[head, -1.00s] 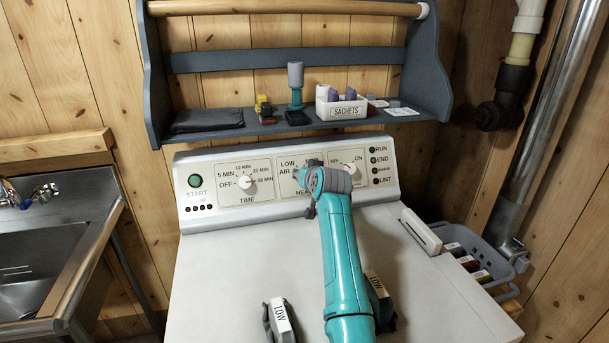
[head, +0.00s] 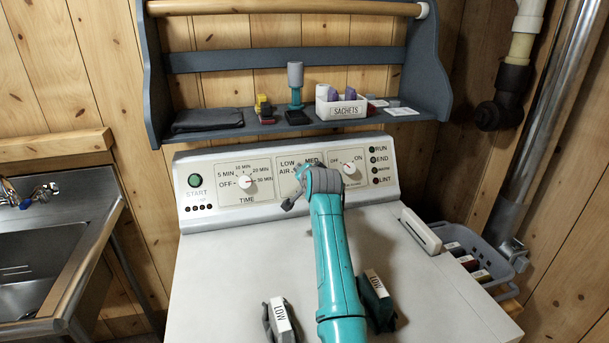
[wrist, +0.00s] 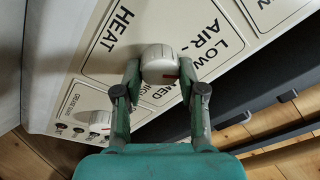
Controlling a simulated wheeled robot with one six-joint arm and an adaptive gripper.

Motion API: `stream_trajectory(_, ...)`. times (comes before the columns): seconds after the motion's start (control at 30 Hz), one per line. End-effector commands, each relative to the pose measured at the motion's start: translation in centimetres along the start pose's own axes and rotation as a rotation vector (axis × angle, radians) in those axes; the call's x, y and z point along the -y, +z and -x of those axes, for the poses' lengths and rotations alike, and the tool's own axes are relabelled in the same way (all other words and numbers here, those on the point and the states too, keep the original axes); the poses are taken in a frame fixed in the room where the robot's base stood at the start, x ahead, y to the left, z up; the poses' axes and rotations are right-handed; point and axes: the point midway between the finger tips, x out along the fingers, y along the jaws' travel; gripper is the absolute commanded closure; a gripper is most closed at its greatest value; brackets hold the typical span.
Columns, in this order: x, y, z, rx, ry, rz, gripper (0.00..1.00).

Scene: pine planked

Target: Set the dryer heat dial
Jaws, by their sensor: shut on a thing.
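The heat dial (wrist: 159,58) is a white round knob with a red mark on its lower right side in the wrist view. My gripper (wrist: 160,70) is shut on it, one finger on each side. The heat panel around it reads AIR, LOW, MED and HIGH, partly covered by my fingers. I cannot tell exactly which label the red mark points to. In the head view my gripper (head: 303,188) is in front of the heat panel (head: 287,164) on the white dryer (head: 230,270) and hides the dial.
The time dial (head: 244,182) is left of the heat panel and an on/off dial (head: 350,168) is right of it. A shelf (head: 222,130) with a sachet box (head: 341,108) is above. A grey basket (head: 487,262) stands at the right.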

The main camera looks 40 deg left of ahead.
Motion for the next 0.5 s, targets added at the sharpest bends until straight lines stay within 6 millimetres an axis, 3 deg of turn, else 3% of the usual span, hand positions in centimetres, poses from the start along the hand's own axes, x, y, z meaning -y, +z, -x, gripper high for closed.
stream_trajectory(0.5, -0.07, 0.00, 0.00, -0.008, 0.020, -0.151, 0.95)
